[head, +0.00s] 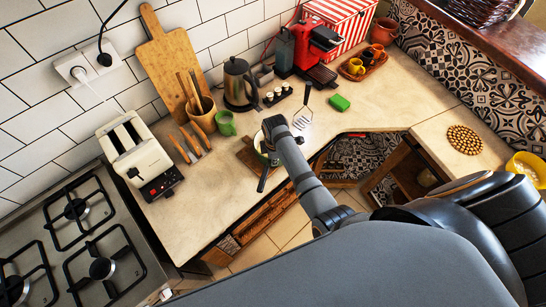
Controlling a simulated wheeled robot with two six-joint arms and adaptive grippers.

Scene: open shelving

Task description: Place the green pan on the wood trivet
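The wood trivet (464,139), a round beaded mat, lies bare on the right part of the counter. My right arm reaches across the middle of the view, and its gripper (268,155) is at the counter edge by a small dark wooden board. My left gripper is not in view.
A toaster (134,155) and stove (78,245) are left. A yellow bowl (527,168) is right of the trivet. The counter has an inner corner gap.

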